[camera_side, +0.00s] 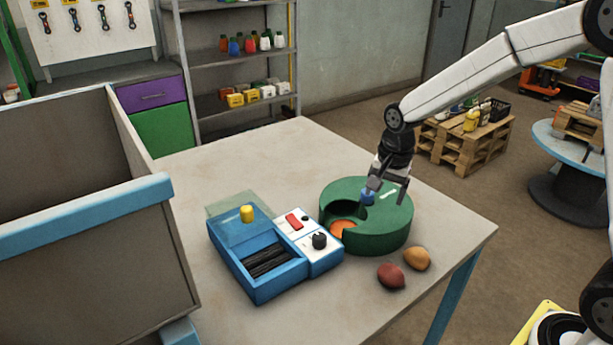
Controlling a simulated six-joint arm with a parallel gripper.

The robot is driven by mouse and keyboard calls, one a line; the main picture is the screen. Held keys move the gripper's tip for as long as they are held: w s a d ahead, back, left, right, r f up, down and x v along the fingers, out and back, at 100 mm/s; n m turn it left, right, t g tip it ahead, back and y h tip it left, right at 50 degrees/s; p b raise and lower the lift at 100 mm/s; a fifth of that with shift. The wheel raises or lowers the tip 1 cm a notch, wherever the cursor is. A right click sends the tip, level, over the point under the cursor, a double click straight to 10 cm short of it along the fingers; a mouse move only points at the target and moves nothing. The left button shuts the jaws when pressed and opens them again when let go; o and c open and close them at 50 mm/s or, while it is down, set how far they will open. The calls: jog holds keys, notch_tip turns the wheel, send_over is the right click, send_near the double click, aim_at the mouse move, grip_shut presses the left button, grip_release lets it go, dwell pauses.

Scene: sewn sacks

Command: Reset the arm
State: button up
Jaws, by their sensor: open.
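My gripper (387,186) points down over the green round container (382,226) on the table. Its jaws are open. A small blue piece (367,195) shows by the left finger, on or just above the container's top; I cannot tell whether they touch. The container has a cut-out at its front left, with something orange (341,228) inside. A blue box (259,261) with dark slats, a yellow knob (246,213), a red switch (294,221) and a black dial (319,241) stands left of the container.
A red sack (391,276) and an orange-yellow sack (417,259) lie on the table (220,173) near its front right edge. A large grey bin (100,245) with a blue rim stands at the left. The table's back part is clear. Shelves (240,80) stand behind.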

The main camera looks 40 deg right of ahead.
jog(key=s+a+f+n, duration=0.1)
jog(key=s+n, duration=0.5)
jog(key=s+a+f+n+t, duration=0.1)
jog(key=s+a+f+n, duration=0.1)
jog(key=s+n, duration=0.4)
jog(key=shift+s, duration=0.8)
jog(key=shift+a, duration=0.1)
jog(key=w+d+r+m, duration=0.1)
jog(key=w+d+m, duration=0.1)
jog(key=w, duration=0.4)
jog(key=w+d+r+m+g, duration=0.1)
jog(key=w+d+r+m, duration=0.1)
jog(key=w, duration=0.5)
jog(key=w+d+r+m+g, duration=0.1)
jog(key=w+d+m, duration=0.1)
jog(key=w, duration=0.5)
jog(key=shift+w+d+r+m, duration=0.15)
jog(key=shift+w+m, duration=0.1)
jog(key=shift+m, duration=0.25)
jog(key=shift+w+d+r, duration=0.1)
jog(key=shift+w+d, duration=0.15)
jog(key=shift+w, duration=0.2)
jog(key=shift+f, duration=3.9)
grip_shut()
